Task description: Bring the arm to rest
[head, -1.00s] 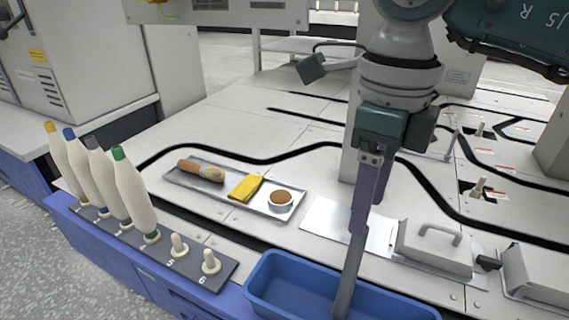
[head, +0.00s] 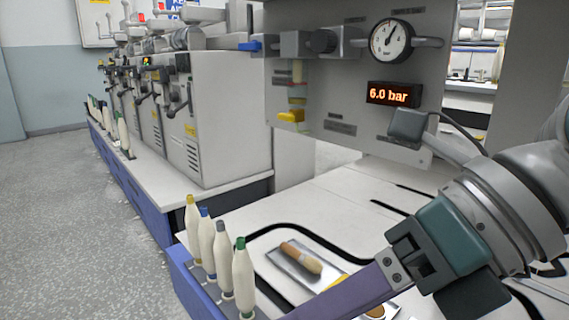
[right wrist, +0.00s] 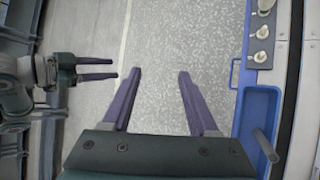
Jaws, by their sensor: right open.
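My right gripper (head: 335,300) reaches in from the right in the head view, its purple finger pointing down-left over the table front. The right wrist view shows it (right wrist: 160,72) open, with nothing between its fingers and grey floor behind them. My left gripper (right wrist: 115,68) shows at the left of the right wrist view, its two purple fingers parallel with a gap and nothing between them. It is outside the head view.
Several full bobbins (head: 243,278) stand at the table's front-left edge. A metal tray (head: 282,262) holds a brush (head: 301,257). A gauge panel (head: 350,110) reads 6.0 bar. Floor at left is clear.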

